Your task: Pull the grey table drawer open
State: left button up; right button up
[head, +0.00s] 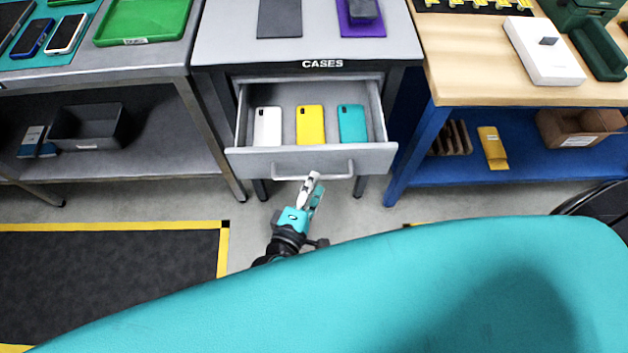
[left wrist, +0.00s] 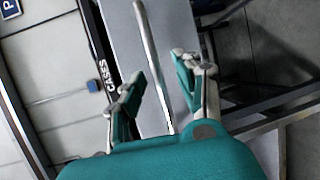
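The grey drawer (head: 250,161) under the "CASES" table (head: 220,40) stands pulled out. A white, a yellow and a teal phone case lie inside it. Its bar handle (head: 313,176) runs across the front panel. My left gripper (head: 315,184) is at the middle of the handle, in front of the drawer. In the left wrist view the two fingers of the gripper (left wrist: 160,68) are spread apart, and the handle (left wrist: 150,45) runs through the gap between them. I cannot tell whether either finger touches it. My right gripper is in neither view.
A grey metal bench (head: 150,75) with a green tray (head: 143,20) stands at the left. A wood-topped bench with blue legs (head: 470,85) stands at the right, with a white box (head: 543,50) on it. The floor before the drawer is clear beside a black mat (head: 110,275).

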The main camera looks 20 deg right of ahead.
pick_arm(q)
jog(key=shift+w+d+f, duration=0.15)
jog(key=shift+w+d, duration=0.3)
jog(key=shift+w, duration=0.1)
grip_shut()
jog(key=shift+s, duration=0.1)
jog(key=shift+f, duration=0.1)
